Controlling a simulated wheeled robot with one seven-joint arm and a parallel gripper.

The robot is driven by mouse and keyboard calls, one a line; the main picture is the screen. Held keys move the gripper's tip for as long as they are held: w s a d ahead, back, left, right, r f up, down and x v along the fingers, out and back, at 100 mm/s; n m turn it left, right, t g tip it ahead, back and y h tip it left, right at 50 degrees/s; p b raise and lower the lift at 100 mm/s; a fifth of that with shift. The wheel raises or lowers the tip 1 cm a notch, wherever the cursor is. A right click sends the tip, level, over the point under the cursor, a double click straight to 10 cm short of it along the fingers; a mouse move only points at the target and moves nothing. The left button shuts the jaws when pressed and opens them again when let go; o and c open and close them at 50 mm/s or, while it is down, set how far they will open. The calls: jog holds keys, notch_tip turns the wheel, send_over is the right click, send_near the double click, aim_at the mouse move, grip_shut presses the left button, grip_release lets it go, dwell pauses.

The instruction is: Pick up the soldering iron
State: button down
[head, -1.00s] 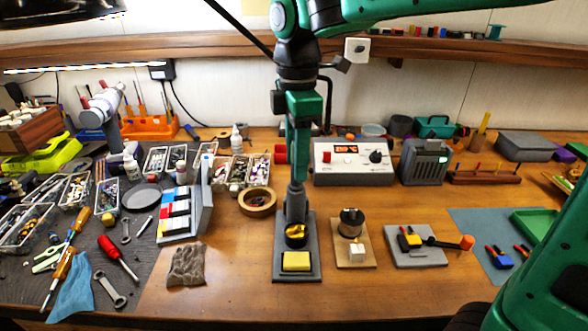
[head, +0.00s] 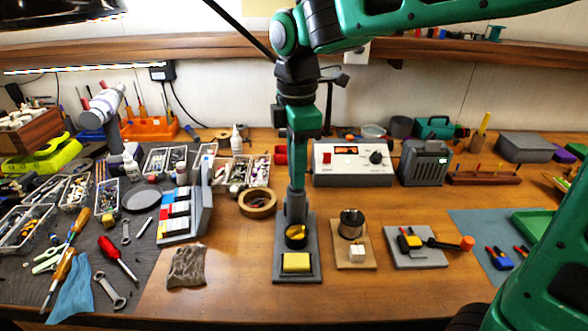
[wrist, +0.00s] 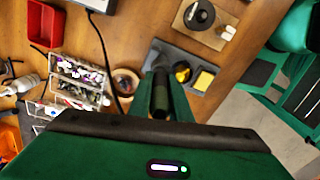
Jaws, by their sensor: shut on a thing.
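The soldering iron (wrist: 160,97) shows in the wrist view as a dark cylindrical handle between my two green fingers. My gripper (head: 298,178) is shut on it and points down above the back of the grey soldering stand (head: 283,270). In the head view the handle is mostly hidden by my gripper. The iron's tip is hidden, and I cannot tell whether it is still inside the stand's holder. The stand carries a yellow sponge (head: 296,262) and a round tin of brass wool (head: 295,236); it also shows in the wrist view (wrist: 170,52).
A solder spool on a wooden block (head: 352,224) stands right of the stand. A white soldering station (head: 352,163) is behind. Component trays and tools crowd the left. Bare bench shows in front of the spool.

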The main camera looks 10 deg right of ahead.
notch_tip(320, 180, up, 18)
dwell(0.6)
dwell(0.4)
